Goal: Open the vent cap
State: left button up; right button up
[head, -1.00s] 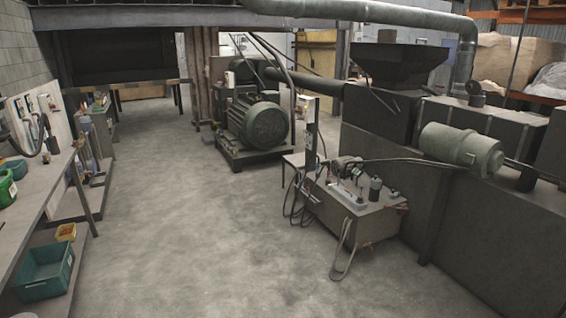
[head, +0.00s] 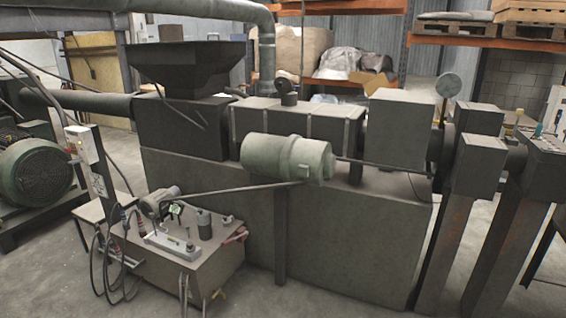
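A small dark round fitting (head: 289,95) stands upright on top of the grey box-shaped barrel cover (head: 262,106), in the middle of the machine. It looks like the vent cap, but it is too small to tell whether it is open or shut. A lighter-coloured round cylinder (head: 282,83) shows just above and behind it. Neither of my grippers is in view.
A dark hopper (head: 185,65) stands left of the cover. A grey-green motor (head: 287,157) juts out in front of the machine. A pale round disc (head: 448,85) rises at the right.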

aim_at(284, 85)
jog(key=i+l+z, duration=0.15)
jog(key=i, duration=0.75)
